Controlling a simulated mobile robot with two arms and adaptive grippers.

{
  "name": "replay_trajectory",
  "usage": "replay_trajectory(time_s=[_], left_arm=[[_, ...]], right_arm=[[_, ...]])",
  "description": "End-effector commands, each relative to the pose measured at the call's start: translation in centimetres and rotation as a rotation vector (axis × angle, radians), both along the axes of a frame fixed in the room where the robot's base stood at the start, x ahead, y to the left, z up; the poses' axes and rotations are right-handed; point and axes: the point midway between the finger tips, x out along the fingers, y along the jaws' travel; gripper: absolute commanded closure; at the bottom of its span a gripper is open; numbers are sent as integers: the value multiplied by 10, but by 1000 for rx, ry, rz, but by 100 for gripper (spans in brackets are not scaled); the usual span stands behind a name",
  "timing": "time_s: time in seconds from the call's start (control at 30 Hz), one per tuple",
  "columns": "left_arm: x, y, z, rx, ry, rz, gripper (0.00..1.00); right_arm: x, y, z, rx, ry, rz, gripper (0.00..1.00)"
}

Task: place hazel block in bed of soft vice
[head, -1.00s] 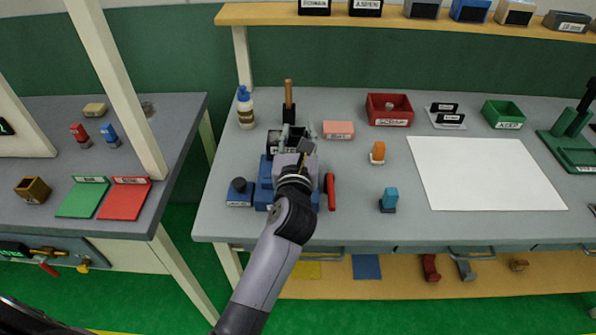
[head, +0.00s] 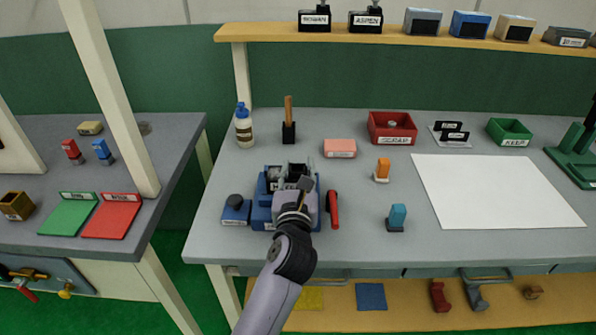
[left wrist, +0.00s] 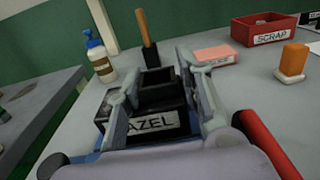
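The hazel block, black with a white HAZEL label, shows in the left wrist view (left wrist: 157,122) and, partly hidden by my gripper, in the head view (head: 274,176). It sits low at the blue soft vice (head: 262,214), apparently in its bed; the contact below is hidden. The vice has a red handle (head: 333,209) on its right. My left gripper (head: 297,170) is over the vice. Its fingers (left wrist: 160,62) are spread on either side of the block's raised upper part, with visible gaps, so it looks open. My right gripper is not in view.
A small blue block with a dark knob (head: 235,209) stands left of the vice. Behind are a bottle (head: 244,128), a wooden-handled tool in a black holder (head: 289,130) and a pink block (head: 339,147).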

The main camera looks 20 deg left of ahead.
Motion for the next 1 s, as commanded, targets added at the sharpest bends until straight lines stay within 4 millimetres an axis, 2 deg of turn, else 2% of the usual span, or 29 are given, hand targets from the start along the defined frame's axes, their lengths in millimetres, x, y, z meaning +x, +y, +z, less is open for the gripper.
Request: replay_trajectory(time_s=[0.3,0.63,1.0], left_arm=[[0,0,0,0,1,0,46],[0,0,5,-1,-1,-1,46],[-56,-15,1,-1,2,-1,46]], right_arm=[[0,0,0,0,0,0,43],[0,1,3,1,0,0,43],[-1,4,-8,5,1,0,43]])
